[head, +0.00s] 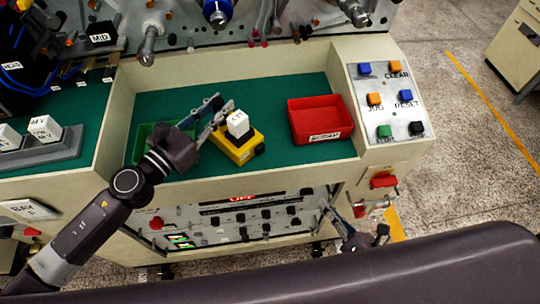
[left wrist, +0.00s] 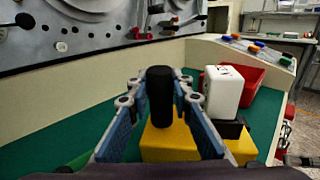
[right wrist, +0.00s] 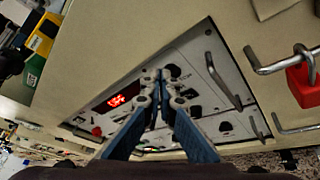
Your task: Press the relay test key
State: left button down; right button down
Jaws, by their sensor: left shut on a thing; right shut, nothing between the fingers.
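The front control panel (head: 250,216) has a red display, several dark knobs and a red button. It also fills the middle of the right wrist view (right wrist: 225,125). I cannot tell which control is the relay test key; its lettering is too small. My right gripper (right wrist: 158,76) is shut and empty, its tips in front of the panel; whether they touch it is unclear. In the head view it (head: 330,212) is at the panel's right end. My left gripper (left wrist: 160,82) is shut on a black upright post (left wrist: 160,100) at the yellow device (head: 240,150).
A white labelled block (head: 238,123) sits on the yellow device. A red bin (head: 318,120) and a green bin (head: 150,145) stand on the green mat. A button console (head: 388,100) is at right. Metal handles and a red padlock (right wrist: 305,82) stick out beside the panel.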

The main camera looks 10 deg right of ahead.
aim_at(261, 151)
pick_arm(q)
jog(key=shift+s+f, duration=0.1)
jog(key=shift+f, duration=0.05)
jog(key=shift+d, duration=0.1)
pick_arm(e)
jog(key=s+a+r+n+y, duration=0.1)
jog(key=a+r+n+y, duration=0.1)
jog(key=r+n, duration=0.4)
jog(key=s+a+r+n+y, duration=0.1)
jog(key=a+r+n+y, duration=0.2)
jog(key=r+n, duration=0.3)
notch_tip(261, 151, up, 4)
jog(key=shift+s+a+f+n, duration=0.15)
jog(key=shift+a+n, duration=0.15)
jog(key=shift+a, duration=0.25)
jog(key=x, duration=1.4)
